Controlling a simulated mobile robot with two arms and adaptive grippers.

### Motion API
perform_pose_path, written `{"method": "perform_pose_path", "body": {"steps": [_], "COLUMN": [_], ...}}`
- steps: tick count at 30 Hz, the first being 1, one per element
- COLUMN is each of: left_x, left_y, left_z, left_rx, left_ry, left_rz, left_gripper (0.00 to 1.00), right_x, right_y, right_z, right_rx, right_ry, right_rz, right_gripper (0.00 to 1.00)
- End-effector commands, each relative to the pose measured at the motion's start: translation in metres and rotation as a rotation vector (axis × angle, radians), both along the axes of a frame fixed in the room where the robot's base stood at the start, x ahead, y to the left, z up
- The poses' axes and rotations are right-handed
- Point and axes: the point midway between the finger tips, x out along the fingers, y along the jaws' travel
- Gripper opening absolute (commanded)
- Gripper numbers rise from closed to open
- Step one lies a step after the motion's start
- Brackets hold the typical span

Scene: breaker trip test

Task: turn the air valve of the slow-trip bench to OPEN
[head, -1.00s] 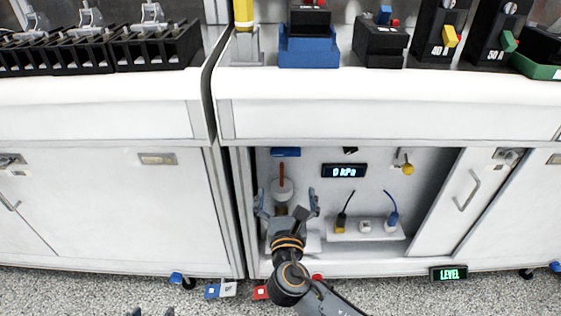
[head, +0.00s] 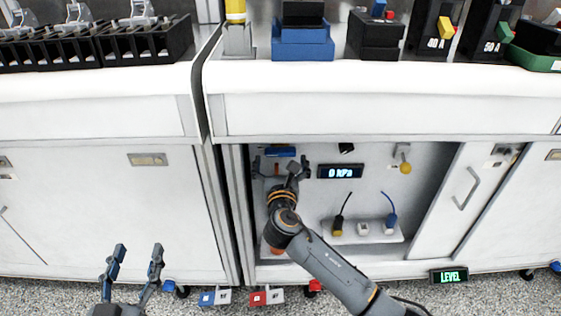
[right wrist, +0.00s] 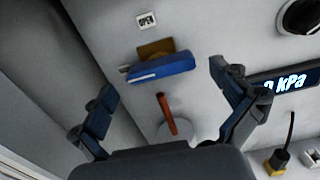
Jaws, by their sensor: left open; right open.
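The air valve has a blue handle (head: 281,151) lying crosswise at the upper left of the open cabinet bay. In the right wrist view the blue handle (right wrist: 162,68) sits before a brass-coloured body (right wrist: 156,47), with a small OPEN label (right wrist: 147,21) on the wall above. My right gripper (head: 281,168) is open just below the handle in the head view, its fingers spread to either side. My left gripper (head: 139,250) is open and empty before the closed left cabinet.
A red rod (right wrist: 168,114) on a white cylinder (right wrist: 174,132) stands below the handle. A white shelf (head: 380,239) with plugs is lower right. The bench top (head: 400,78) overhangs the bay.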

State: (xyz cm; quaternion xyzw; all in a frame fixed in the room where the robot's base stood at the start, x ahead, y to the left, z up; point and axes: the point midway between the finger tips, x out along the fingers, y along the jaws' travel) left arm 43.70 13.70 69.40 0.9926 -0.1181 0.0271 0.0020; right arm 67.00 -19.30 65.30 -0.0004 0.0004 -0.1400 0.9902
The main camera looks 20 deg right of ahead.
Motion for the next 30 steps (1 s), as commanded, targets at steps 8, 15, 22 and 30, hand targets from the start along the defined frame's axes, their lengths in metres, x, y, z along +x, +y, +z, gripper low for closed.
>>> {"method": "perform_pose_path", "body": {"steps": [8, 15, 22, 30], "left_x": [0.0001, 0.0001, 0.0001, 0.0001], "left_y": [0.0, -0.0001, -0.0001, 0.0], "left_z": [-0.0001, 0.0, 0.0, -0.0003], "left_rx": [0.0, 0.0, 0.0, 0.002], "left_ry": [0.001, 0.002, 0.002, 0.007], "left_rz": [0.0, 0.0, 0.0, 0.0], "left_gripper": [0.54, 0.54, 0.54, 0.54], "right_x": [-0.0002, 0.0003, 0.0015, 0.002], "right_y": [0.0002, -0.0004, -0.0018, -0.0029], "right_z": [0.0001, 0.0007, 0.0027, 0.0038], "right_rx": [0.0, 0.001, 0.0, 0.009], "right_ry": [0.0, -0.001, -0.005, -0.009], "right_rz": [0.0, 0.0, -0.001, -0.003], "right_gripper": [0.73, 0.31, 0.22, 0.22]}}
